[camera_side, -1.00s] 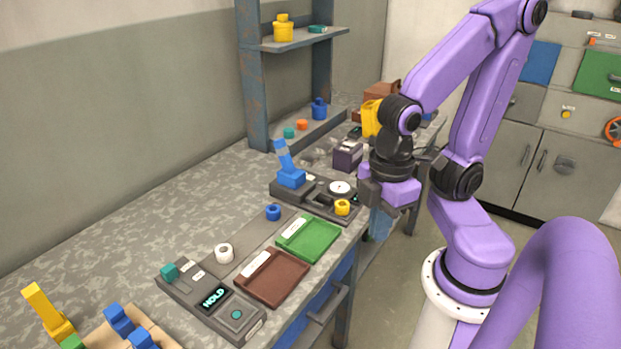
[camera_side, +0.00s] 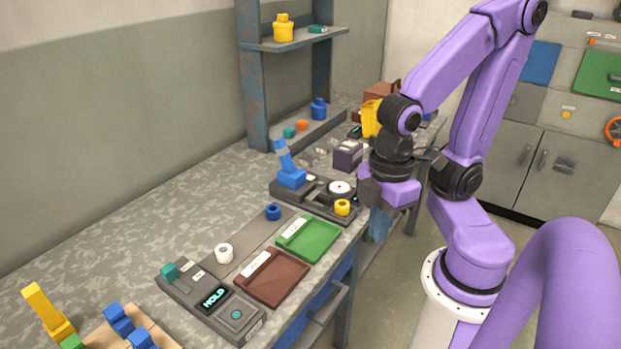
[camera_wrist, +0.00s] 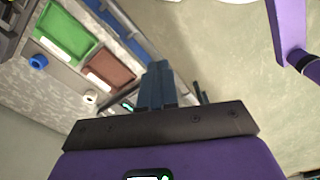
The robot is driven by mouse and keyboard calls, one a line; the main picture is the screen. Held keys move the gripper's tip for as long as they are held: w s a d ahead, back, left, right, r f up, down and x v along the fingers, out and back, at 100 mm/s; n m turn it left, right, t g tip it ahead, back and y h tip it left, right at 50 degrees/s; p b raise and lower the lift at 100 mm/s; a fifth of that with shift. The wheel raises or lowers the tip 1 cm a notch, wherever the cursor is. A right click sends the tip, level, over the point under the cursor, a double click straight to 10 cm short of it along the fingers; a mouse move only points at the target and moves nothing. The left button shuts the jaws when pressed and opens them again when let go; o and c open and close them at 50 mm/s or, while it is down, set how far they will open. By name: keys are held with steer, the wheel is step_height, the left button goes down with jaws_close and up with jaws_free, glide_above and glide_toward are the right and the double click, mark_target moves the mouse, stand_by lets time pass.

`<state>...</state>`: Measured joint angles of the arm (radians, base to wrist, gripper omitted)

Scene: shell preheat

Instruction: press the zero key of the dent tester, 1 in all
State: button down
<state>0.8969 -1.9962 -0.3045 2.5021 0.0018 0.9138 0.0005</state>
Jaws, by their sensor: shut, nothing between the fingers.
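A low grey device (camera_side: 211,303) at the front left of the bench has a lit screen reading HOLD (camera_side: 215,298), a round teal key (camera_side: 236,314) and a teal block (camera_side: 169,272). A second dark device (camera_side: 317,200) further back has a blue lever (camera_side: 290,172) and a round white dial (camera_side: 340,188). No readable label tells me which is the dent tester. My gripper (camera_side: 379,236) is shut and empty, fingers down, beside the bench's front edge, right of the dial device and well away from the HOLD screen. Its closed fingers show in the wrist view (camera_wrist: 158,68).
A green tray (camera_side: 308,239) and a brown tray (camera_side: 272,278) lie between the devices. A shelf post (camera_side: 253,80) rises behind.

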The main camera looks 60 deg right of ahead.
stand_by(0.6)
step_height(320, 180, up, 5)
steer(key=w+a+m+t+y, duration=0.1)
steer(key=w+m+t, duration=0.1)
steer(key=w+m, duration=0.75)
steer(key=w+d+m+t, duration=0.25)
steer(key=w+d, duration=0.25)
steer(key=w, duration=0.5)
steer(key=w+d+m+t, duration=0.1)
steer(key=w+d+m, duration=0.35)
steer(key=w, duration=0.55)
steer(key=w+d+m+t+h, duration=0.1)
steer(key=w+d+m+h, duration=0.15)
steer(key=d, duration=0.65)
steer(key=w+d+m+t+h, duration=0.1)
steer(key=w+d+m, duration=0.25)
steer(key=d, duration=0.65)
steer(key=w+d+m+t+h, duration=0.15)
steer(key=d+m, duration=0.25)
steer(key=d, duration=0.5)
step_height(320, 180, down, 16)
steer(key=shift+w+a+f+g, duration=0.25)
steer(key=shift+w+g, duration=0.05)
steer(key=shift+g, duration=0.1)
